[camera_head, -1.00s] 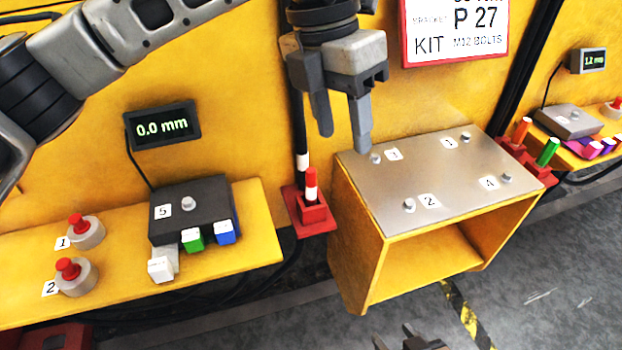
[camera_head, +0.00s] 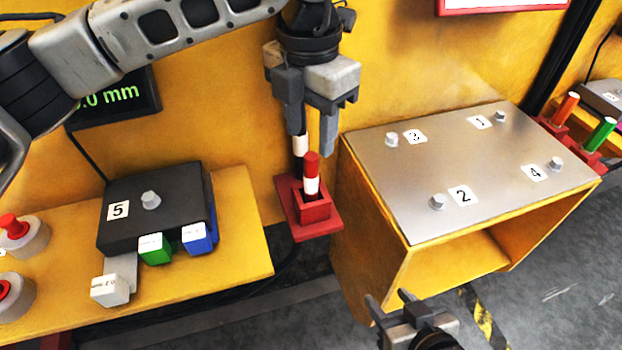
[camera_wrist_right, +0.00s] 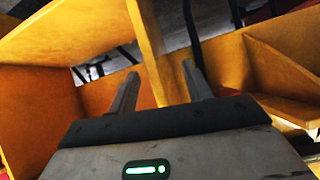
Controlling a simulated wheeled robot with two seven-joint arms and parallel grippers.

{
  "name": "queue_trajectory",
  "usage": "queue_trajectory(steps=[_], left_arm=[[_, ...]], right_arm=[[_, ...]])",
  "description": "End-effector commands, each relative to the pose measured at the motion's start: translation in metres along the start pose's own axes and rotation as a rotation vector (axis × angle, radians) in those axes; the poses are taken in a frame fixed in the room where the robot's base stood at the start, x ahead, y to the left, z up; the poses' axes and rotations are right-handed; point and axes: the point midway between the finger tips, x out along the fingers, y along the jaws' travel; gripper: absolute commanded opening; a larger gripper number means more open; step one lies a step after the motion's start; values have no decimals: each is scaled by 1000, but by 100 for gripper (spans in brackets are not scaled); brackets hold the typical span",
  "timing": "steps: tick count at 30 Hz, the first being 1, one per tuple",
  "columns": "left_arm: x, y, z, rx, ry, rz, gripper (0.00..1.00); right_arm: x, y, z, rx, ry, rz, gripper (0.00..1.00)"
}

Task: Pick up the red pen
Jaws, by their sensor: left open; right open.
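The red pen (camera_head: 312,172), with a white band at its lower part, stands upright in a red square holder (camera_head: 313,206) between the left shelf and the metal-topped box. My left gripper (camera_head: 312,148) is open and points down. Its two fingers hang at the pen's top, one to each side in the picture; I cannot tell whether they touch it. My right gripper (camera_head: 388,301) is open and empty, low in the head view in front of the metal-topped box. It also shows in the right wrist view (camera_wrist_right: 160,82), with yellow panels beyond its fingers.
The box with a metal top (camera_head: 465,165) and several bolts stands right of the holder. A black device (camera_head: 155,205) with green and blue blocks sits on the yellow left shelf (camera_head: 240,240). Orange (camera_head: 565,108) and green pens (camera_head: 599,136) stand in holders at the far right.

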Motion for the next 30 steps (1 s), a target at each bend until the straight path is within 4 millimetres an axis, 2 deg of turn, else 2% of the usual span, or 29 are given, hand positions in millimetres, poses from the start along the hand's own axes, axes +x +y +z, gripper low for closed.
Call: queue_trajectory(steps=[1,4,13,21,30], left_arm=[[11,0,-1,0,2,-2,46],[28,0,0,0,1,-1,46],[52,0,0,1,2,-2,46],[90,-1,1,-1,1,-1,46],[95,-1,1,-1,-1,0,46]], right_arm=[[-1,0,-1,-1,-1,1,50],[-1,0,-1,-4,-2,2,50],[-2,0,-2,-7,-6,4,50],[-4,1,-2,-17,-19,10,50],[-3,2,1,-23,-24,10,50]])
